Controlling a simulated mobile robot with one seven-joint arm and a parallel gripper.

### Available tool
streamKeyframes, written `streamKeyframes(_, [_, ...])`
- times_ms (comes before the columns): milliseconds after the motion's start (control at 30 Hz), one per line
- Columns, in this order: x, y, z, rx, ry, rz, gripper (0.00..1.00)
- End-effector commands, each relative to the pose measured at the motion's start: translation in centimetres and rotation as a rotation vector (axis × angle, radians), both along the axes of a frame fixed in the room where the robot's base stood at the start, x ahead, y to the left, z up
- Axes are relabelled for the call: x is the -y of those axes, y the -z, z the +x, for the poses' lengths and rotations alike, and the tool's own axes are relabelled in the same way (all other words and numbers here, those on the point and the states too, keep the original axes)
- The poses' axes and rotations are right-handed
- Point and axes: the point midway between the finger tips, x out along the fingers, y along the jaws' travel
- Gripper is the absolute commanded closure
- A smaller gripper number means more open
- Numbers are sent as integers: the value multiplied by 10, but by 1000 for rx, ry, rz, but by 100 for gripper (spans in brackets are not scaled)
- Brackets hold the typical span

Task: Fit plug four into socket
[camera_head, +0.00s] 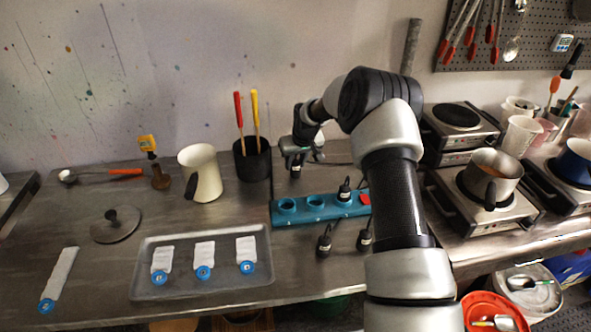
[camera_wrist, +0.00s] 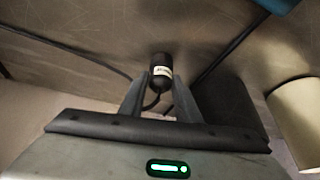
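A black plug with a white label (camera_wrist: 161,72) sits between the fingertips of my gripper (camera_wrist: 161,85) in the wrist view, and the fingers appear closed on its sides. Its cable curls back between the fingers. In the head view my gripper (camera_head: 299,152) is behind the teal socket block (camera_head: 302,217), with the plug (camera_head: 296,171) below it. I cannot tell whether the plug touches the table. The block has two empty round sockets at left and middle. Another black plug (camera_head: 344,190) stands in it towards the right. Two more plugs (camera_head: 323,243) (camera_head: 364,240) stand in front. The label is unreadable.
A black holder (camera_head: 252,160) with red and yellow handles and a cream jug (camera_head: 202,174) stand left of my gripper. A metal tray (camera_head: 200,287) lies front left. Hot plates (camera_head: 458,136) are at right. My arm hides the block's right side.

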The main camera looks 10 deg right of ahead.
Motion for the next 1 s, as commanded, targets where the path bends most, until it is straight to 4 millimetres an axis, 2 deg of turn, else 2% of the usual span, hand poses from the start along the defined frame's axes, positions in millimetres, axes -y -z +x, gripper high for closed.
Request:
streamKeyframes(33, [0, 0, 0, 0, 0, 0, 80])
streamKeyframes(100, [0, 0, 0, 0, 0, 0, 92])
streamKeyframes(133, [0, 0, 0, 0, 0, 0, 94])
streamKeyframes(433, [0, -7, 0, 2, 0, 0, 95])
streamKeyframes(567, [0, -28, 1, 4, 0, 0, 95])
streamKeyframes(800, [0, -76, 1, 4, 1, 0, 95])
streamKeyframes(1000, [3, -101, -7, 2, -1, 2, 95])
